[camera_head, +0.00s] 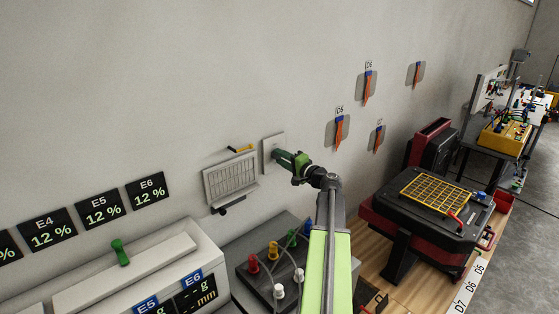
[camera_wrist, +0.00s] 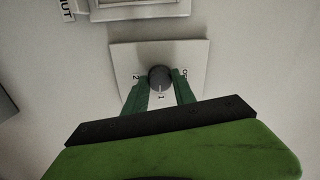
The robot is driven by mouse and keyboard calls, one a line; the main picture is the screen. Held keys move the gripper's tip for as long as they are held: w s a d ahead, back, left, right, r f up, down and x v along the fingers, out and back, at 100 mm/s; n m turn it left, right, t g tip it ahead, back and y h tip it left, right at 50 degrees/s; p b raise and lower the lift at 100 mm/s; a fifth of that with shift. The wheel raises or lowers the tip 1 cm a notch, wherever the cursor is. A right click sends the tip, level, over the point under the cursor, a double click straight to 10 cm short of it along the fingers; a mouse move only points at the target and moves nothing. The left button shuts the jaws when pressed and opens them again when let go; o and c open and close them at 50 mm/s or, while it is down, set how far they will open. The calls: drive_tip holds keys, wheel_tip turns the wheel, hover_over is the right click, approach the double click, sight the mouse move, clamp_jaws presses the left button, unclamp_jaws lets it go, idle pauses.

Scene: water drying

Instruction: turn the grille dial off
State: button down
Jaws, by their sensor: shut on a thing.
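The grille dial is a round grey knob (camera_wrist: 159,77) on a pale square plate (camera_wrist: 125,56). The plate also shows on the wall in the head view (camera_head: 268,144), beside the white slatted grille (camera_head: 231,179). The plate carries a 2 at the knob's left, a 1 below it and a small label at its right, which looks like OFF. A light mark on the knob's lower edge points toward the 1. My gripper (camera_wrist: 160,84) has its green fingers on both sides of the knob and is shut on it. In the head view my gripper (camera_head: 280,156) hides the knob.
A dark box with coloured knobs (camera_head: 262,282) stands below the grille. A pale machine with a green handle (camera_head: 120,252) is at lower left. A black-and-red machine with a yellow grid (camera_head: 438,192) stands at right. Orange-handled tools (camera_head: 339,130) hang on the wall.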

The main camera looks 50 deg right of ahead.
drive_tip(key=n, duration=1.8)
drive_tip(key=shift+d, duration=0.15)
drive_tip(key=shift+n, duration=0.5)
drive_tip(key=c, duration=1)
unclamp_jaws()
drive_tip(key=shift+f, duration=0.1)
drive_tip(key=shift+c, duration=0.2)
